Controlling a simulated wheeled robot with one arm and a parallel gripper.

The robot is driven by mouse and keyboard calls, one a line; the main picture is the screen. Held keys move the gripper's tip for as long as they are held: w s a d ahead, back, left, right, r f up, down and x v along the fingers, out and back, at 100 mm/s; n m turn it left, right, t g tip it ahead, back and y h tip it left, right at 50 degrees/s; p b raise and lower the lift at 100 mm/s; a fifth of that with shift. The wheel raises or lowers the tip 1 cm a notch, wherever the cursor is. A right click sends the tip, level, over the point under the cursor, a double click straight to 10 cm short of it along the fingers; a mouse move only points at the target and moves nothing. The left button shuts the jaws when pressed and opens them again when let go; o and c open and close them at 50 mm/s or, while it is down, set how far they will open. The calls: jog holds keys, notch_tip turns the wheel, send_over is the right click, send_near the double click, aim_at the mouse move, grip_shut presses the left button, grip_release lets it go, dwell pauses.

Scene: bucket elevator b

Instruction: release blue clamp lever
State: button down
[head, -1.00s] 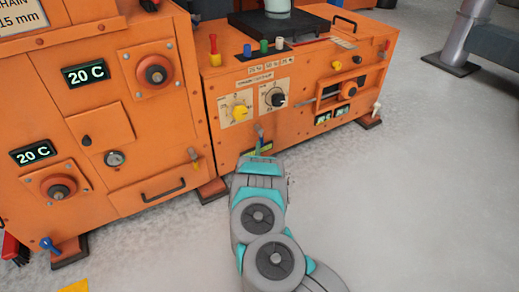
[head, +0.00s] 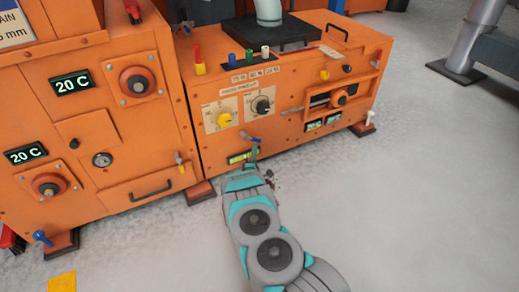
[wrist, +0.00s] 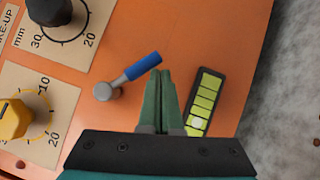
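The clamp lever with a blue handle (wrist: 143,66) is on the orange panel in the wrist view. Its grey pivot is at the lower left and the handle slants up to the right. In the head view this lever (head: 247,136) shows small on the front of the low orange unit, just above my gripper. My gripper (wrist: 161,74) has its two green fingers together, with no clear gap between them. The fingertips are close to the blue handle's free end; I cannot tell whether they touch it. Nothing shows between the fingers.
A yellow-green level indicator (wrist: 204,101) is right of my fingers. A yellow knob (wrist: 15,119) and a black knob (wrist: 50,10) are to the left. Another blue lever (head: 41,237) is low on the left machine. The grey floor (head: 400,220) at right is clear.

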jog(key=shift+w+d+r+p, duration=0.35)
jog(key=shift+d+r+p, duration=0.4)
jog(key=shift+d+p, duration=0.15)
jog(key=shift+w+d+r, duration=0.1)
